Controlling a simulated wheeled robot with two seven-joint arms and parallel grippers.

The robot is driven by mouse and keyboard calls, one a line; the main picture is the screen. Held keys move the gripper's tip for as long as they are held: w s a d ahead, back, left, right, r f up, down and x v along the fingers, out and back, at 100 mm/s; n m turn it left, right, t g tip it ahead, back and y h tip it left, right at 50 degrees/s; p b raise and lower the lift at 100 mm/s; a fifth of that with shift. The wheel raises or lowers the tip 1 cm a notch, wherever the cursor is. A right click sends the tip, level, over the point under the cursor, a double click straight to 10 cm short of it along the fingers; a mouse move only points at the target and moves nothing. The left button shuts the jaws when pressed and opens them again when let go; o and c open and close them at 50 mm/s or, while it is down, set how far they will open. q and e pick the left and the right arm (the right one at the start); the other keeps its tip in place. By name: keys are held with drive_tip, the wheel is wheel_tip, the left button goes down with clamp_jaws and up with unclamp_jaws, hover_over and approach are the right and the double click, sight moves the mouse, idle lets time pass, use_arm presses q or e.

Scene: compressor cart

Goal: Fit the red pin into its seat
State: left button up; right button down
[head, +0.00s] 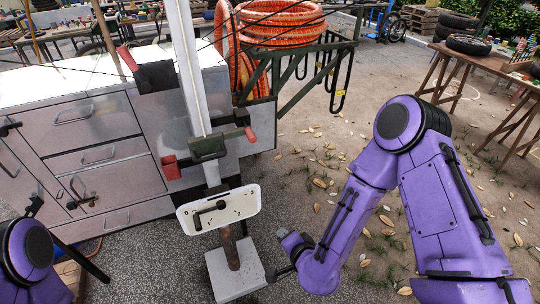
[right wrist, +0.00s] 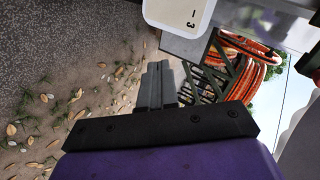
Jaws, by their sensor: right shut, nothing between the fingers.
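I cannot tell which is the red pin, and no seat is clearly visible. A white plate (head: 245,205) with a black lever hangs low on the post; its corner shows in the right wrist view (right wrist: 180,14). My right gripper (head: 273,276) is shut and empty, low and right of the plate; its fingers (right wrist: 157,66) are together. My left gripper is not visible.
A metal drawer cabinet (head: 95,130) stands at the left. A pale block (head: 235,272) with a brown pole stands under the plate. Orange hose coils (head: 282,22) lie on a dark green frame at the back. Leaf-strewn ground to the right is open.

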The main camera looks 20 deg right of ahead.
drive_tip(key=w+a+r+m+t+p, duration=0.1)
drive_tip(key=w+r+m+t, duration=0.15)
drive_tip(key=r, duration=0.35)
drive_tip(key=w+a+r+m+t, duration=0.1)
drive_tip(key=w+r+t, duration=0.1)
drive_tip(key=w+r, duration=0.3)
drive_tip(key=m+t, duration=0.2)
drive_tip(key=m, duration=0.1)
approach(254, 141)
drive_tip(key=w, duration=0.1)
drive_tip(key=w+p, duration=0.1)
drive_tip(key=w, duration=0.3)
drive_tip(key=shift+w+r, duration=0.1)
drive_tip(key=shift+w, duration=0.15)
drive_tip(key=shift+w+a, duration=0.1)
drive_tip(key=shift+w, duration=0.45)
drive_tip(key=shift+w+n, duration=0.25)
drive_tip(key=shift+w, duration=0.1)
